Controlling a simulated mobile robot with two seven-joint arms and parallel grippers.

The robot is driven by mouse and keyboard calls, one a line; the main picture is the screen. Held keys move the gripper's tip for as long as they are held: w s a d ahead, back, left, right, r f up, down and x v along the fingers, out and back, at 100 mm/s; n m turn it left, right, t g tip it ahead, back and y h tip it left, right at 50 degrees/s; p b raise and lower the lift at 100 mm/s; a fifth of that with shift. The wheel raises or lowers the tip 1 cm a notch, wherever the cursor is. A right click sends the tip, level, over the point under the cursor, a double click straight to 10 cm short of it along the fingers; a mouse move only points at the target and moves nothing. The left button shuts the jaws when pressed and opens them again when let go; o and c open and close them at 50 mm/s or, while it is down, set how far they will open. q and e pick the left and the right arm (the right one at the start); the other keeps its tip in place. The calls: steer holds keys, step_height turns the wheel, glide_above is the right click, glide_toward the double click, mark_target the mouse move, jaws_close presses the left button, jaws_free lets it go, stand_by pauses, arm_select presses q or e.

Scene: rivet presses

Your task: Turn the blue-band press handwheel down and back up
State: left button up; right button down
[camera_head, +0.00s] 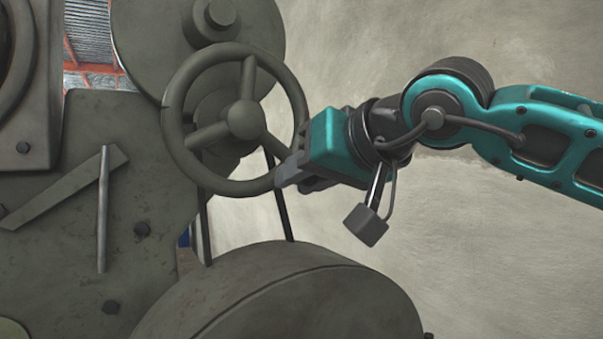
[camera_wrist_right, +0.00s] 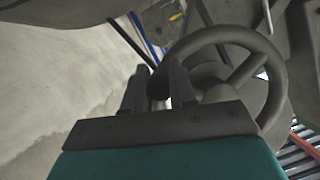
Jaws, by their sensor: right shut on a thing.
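The handwheel (camera_head: 247,119) is a grey-green three-spoked wheel on the press (camera_head: 65,190), in the upper middle of the head view. It also shows in the right wrist view (camera_wrist_right: 272,55). My right gripper (camera_head: 283,177) is shut on the wheel's rim at its lower right. In the right wrist view the two fingers (camera_wrist_right: 158,85) stand on either side of the rim. No blue band shows clearly on this press; only a small blue patch is seen behind it. My left gripper is not in view.
A large rounded drum (camera_head: 285,300) lies below the wheel, and a big disc (camera_head: 150,35) is behind it. A lever plate with a rod (camera_head: 102,210) is at left. A plain wall (camera_head: 480,270) fills the right, with free room before it.

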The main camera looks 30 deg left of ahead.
steer(key=shift+w+d+r+n, duration=0.15)
steer(key=shift+w+r+n, duration=0.05)
steer(key=shift+r+n, duration=0.15)
stand_by(0.3)
steer(key=c, duration=1.1)
jaws_free()
steer(key=shift+c, duration=0.2)
steer(key=shift+o, duration=1.1)
steer(key=shift+f, duration=0.1)
steer(key=v, duration=1.2)
steer(key=shift+s+d+r, duration=0.2)
steer(key=shift+s+r, duration=0.1)
